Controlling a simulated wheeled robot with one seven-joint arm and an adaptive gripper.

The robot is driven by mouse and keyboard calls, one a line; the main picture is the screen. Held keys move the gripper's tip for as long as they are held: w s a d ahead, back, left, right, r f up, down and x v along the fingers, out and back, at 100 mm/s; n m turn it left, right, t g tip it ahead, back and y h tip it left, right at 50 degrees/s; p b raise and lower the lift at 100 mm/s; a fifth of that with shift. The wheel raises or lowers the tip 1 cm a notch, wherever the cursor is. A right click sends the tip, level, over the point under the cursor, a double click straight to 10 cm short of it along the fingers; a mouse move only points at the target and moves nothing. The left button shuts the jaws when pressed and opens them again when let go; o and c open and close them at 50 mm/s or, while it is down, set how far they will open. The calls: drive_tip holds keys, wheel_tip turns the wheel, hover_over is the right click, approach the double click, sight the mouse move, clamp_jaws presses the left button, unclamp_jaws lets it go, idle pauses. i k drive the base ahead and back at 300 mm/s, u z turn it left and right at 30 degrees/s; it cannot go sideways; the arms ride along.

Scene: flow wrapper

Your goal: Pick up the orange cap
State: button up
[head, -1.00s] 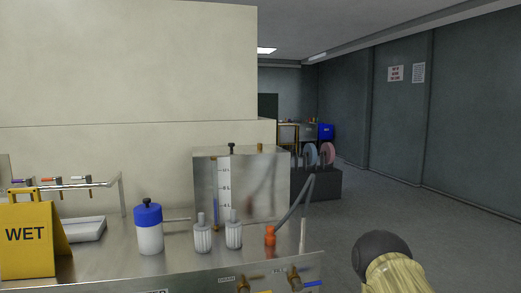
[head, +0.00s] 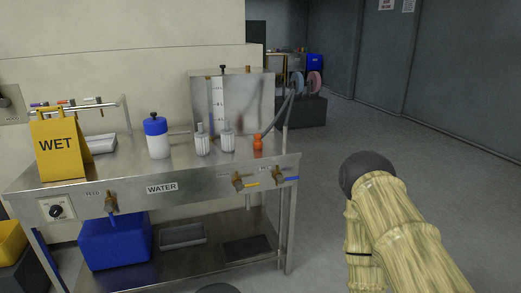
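A small orange cap-like piece (head: 258,143) stands on the steel bench top near its right front edge, in the head view. A grey hose (head: 280,113) runs down close to it; I cannot tell whether they are joined. My arm shows at the lower right, covered in a pale yellow sleeve, well to the right of the bench and apart from the orange piece. My gripper is not in view.
The steel bench (head: 225,166) holds a yellow WET sign (head: 60,145), a blue-topped white bottle (head: 157,138), two ribbed white pieces (head: 201,141) and a steel tank (head: 250,100). Valves (head: 238,182) stick out in front. The floor to the right is clear.

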sight(258, 144)
drive_tip(key=z, duration=0.2)
drive_tip(key=i, duration=1.1)
drive_tip(key=u, duration=0.55)
